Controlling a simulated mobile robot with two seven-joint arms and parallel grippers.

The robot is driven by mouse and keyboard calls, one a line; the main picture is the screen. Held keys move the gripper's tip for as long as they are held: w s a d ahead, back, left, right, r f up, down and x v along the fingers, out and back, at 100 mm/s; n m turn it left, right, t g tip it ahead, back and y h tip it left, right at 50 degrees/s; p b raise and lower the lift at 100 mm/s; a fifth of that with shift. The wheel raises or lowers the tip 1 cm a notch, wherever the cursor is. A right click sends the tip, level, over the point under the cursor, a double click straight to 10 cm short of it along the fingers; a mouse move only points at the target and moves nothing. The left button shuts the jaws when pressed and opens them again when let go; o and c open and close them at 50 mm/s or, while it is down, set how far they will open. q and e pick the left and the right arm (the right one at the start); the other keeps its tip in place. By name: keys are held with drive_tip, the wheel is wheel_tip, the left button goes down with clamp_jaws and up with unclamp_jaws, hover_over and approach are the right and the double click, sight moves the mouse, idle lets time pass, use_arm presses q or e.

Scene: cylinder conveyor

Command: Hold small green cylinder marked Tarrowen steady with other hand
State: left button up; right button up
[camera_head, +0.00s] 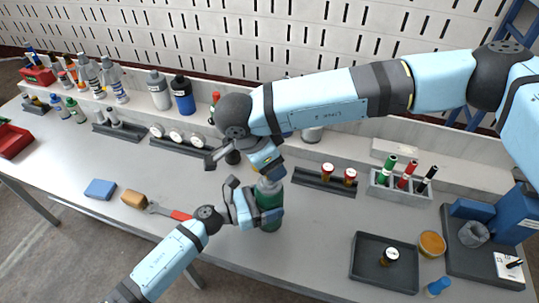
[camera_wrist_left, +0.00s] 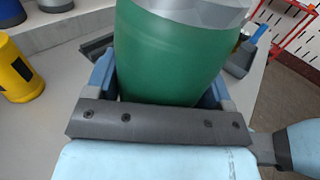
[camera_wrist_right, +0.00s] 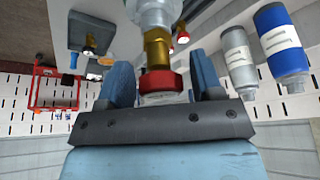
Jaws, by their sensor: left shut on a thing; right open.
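The small green cylinder (camera_head: 269,196) stands upright near the front middle of the bench. Its green side and grey shoulder fill the left wrist view (camera_wrist_left: 170,55); I cannot read a name on it. My left gripper (camera_head: 262,214) is shut around its body, a blue finger on each side. My right gripper (camera_head: 266,166) is open just above the cylinder's top. In the right wrist view, a brass fitting with a red ring (camera_wrist_right: 160,82) shows between its spread fingers. Whether the fingers touch it I cannot tell. The right hand hides the cylinder's top in the head view.

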drive_tip(key=shift+f, duration=0.25)
idle(0.3)
drive_tip(key=c, duration=1.1)
drive_tip(key=m+g, duration=0.1)
drive_tip(key=m, duration=0.2)
drive_tip(key=m+g, duration=0.1)
drive_tip(key=m, duration=0.2)
drive_tip(key=shift+h, duration=0.3)
drive_tip(key=shift+g, duration=0.3)
drive_tip(key=m+g, duration=0.1)
drive_tip(key=m, duration=0.2)
drive_tip(key=m+g, duration=0.1)
drive_tip(key=m, duration=0.2)
drive_tip(key=shift+y, duration=0.4)
